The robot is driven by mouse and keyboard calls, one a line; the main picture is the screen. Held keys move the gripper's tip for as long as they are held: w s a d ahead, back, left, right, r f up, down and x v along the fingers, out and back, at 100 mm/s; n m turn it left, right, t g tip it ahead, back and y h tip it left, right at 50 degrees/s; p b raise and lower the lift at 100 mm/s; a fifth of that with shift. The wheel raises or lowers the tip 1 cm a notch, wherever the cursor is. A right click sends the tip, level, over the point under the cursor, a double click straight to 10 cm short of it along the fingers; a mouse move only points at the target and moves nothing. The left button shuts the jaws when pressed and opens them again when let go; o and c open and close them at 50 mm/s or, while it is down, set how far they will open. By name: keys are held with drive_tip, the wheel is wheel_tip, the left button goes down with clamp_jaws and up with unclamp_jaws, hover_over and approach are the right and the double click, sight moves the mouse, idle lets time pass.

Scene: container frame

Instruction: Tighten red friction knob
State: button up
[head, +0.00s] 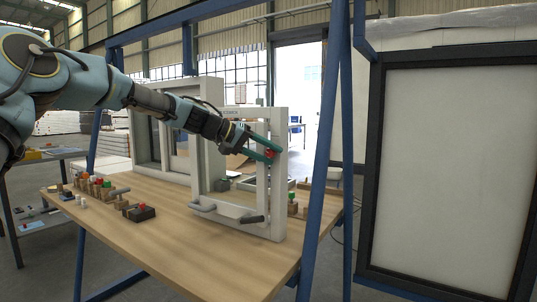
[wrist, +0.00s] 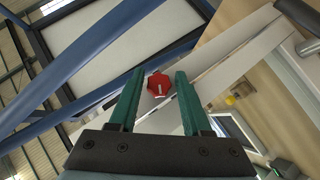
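The red friction knob (wrist: 158,84) sits on the light grey upright of the container frame. In the wrist view it lies between the tips of my two green fingers, with a gap visible at each side. In the head view the red knob (head: 269,154) shows at the right upright of the small frame (head: 279,190), partly covered by the fingers. My gripper (wrist: 157,76) is open around the knob; it also shows in the head view (head: 274,150). I cannot tell whether either finger touches the knob.
A wooden table (head: 165,225) carries the frame. A dark handle (head: 252,219) and a grey handle (head: 203,207) stick out at the frame's lower edge. Several small knobs and blocks (head: 105,190) stand at the table's left. Blue posts (head: 325,150) rise at the right.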

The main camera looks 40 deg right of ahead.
idle(0.3)
